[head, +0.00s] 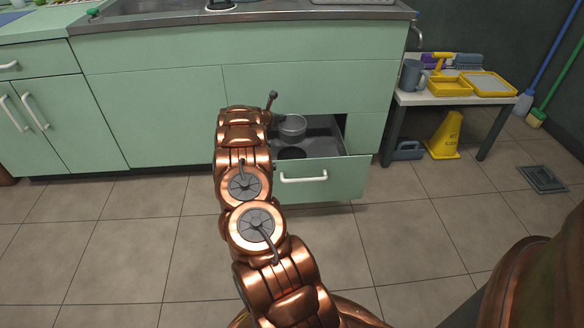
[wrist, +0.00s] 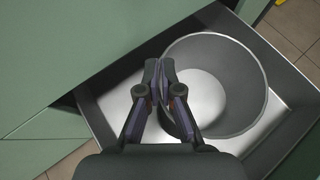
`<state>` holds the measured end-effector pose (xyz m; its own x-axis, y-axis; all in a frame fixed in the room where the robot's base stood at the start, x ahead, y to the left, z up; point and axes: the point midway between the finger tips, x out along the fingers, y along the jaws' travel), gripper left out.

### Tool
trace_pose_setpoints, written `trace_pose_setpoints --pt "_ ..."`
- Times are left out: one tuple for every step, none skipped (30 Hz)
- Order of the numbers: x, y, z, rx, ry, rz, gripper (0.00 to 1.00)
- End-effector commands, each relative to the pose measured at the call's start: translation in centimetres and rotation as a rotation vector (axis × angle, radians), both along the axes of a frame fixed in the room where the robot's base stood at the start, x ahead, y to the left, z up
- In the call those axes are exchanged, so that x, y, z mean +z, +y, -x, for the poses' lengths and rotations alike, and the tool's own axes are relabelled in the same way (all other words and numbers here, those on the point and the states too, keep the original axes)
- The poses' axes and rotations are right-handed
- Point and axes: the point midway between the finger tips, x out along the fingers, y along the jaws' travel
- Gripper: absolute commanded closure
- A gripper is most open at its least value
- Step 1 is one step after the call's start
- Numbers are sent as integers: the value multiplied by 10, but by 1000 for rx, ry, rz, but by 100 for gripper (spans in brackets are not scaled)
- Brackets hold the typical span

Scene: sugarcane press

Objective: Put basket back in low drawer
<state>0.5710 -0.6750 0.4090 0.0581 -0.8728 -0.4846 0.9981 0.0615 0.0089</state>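The low drawer (head: 318,178) is pulled open in the head view, its white handle toward me. The basket (head: 292,126) is a grey, round, open-topped metal vessel over the drawer's inside. A dark round patch like a shadow lies below it on the drawer floor, so it appears raised. In the wrist view, my gripper (wrist: 161,68) is closed at the left rim of the basket (wrist: 238,75), its fingers pinching the wall. The basket appears within the outline of the drawer (wrist: 100,110). In the head view, my arm hides most of my gripper.
Green cabinets (head: 150,110) stand behind and left of the drawer, under a metal counter (head: 250,14). A small table (head: 440,97) with a mug and yellow trays stands right. The tiled floor in front is clear.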

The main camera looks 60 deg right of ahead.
Motion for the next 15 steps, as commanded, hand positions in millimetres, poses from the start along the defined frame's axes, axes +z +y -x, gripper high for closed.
trace_pose_setpoints --pt "-9 -2 -1 -8 0 3 100" --pt "-12 -2 -1 -13 0 2 100" --pt "-15 -3 -1 -18 1 2 100" --pt "-17 -3 -1 -21 0 1 100" --pt "-18 -3 -1 -24 2 1 100" --pt "-21 -4 -1 -25 2 1 100" --pt "-23 -4 -1 -26 3 0 100" --pt "-26 -4 -1 -27 3 0 100" --pt "-31 -4 -1 -27 3 0 100" --pt "-35 -4 0 -26 4 0 100" --pt "-40 -4 0 -26 4 0 100" --pt "-47 -3 -1 -26 4 -1 100" --pt "-52 -3 -1 -25 4 -1 100" --pt "-58 -4 -1 -26 4 0 100" --pt "-64 -4 0 -27 3 0 100"
